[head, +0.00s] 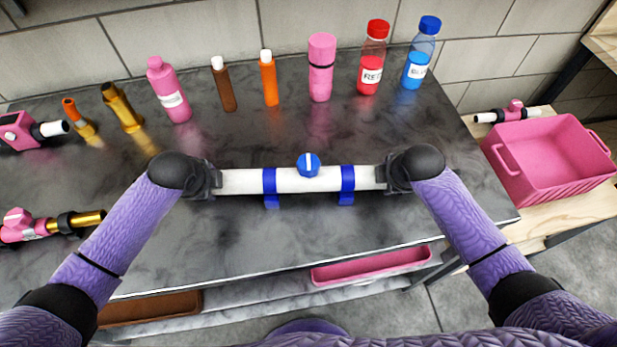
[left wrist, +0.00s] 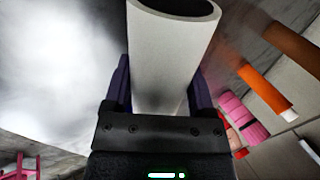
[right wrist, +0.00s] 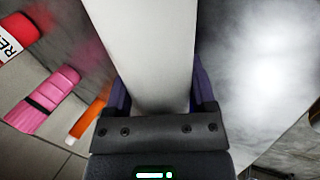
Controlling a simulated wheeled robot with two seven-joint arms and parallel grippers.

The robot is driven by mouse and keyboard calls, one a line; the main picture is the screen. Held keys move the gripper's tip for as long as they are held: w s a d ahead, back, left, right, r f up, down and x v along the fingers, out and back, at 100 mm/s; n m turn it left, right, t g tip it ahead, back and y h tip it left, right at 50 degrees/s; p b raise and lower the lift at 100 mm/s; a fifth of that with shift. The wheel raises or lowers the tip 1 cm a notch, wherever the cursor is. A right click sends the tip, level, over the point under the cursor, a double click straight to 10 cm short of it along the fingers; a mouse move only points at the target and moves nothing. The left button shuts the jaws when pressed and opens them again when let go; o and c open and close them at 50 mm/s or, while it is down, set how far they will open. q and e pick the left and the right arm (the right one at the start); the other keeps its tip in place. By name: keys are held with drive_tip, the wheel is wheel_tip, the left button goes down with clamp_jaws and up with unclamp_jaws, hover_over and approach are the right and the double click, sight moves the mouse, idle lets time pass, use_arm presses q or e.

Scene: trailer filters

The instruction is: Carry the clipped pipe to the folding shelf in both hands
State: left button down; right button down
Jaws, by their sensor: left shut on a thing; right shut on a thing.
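The white pipe (head: 318,180) lies level across the middle of the head view, with two blue clips (head: 269,187) (head: 347,184) and a blue round knob (head: 308,165) between them. My left gripper (head: 215,181) is shut on its left end, and my right gripper (head: 388,178) is shut on its right end. The pipe also fills the jaws in the left wrist view (left wrist: 165,65) and the right wrist view (right wrist: 150,55). I cannot tell whether the clips touch the counter. A wooden shelf (head: 530,215) joins the counter's right side, probably the folding shelf.
A pink bin (head: 540,180) and a small white pipe with a pink valve (head: 512,110) occupy the wooden shelf. Several bottles, including a red one (head: 372,60) and a blue one (head: 421,55), line the counter's back (head: 240,240). Pink and brass fittings (head: 45,225) lie left.

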drive_tip(key=shift+r, duration=0.1)
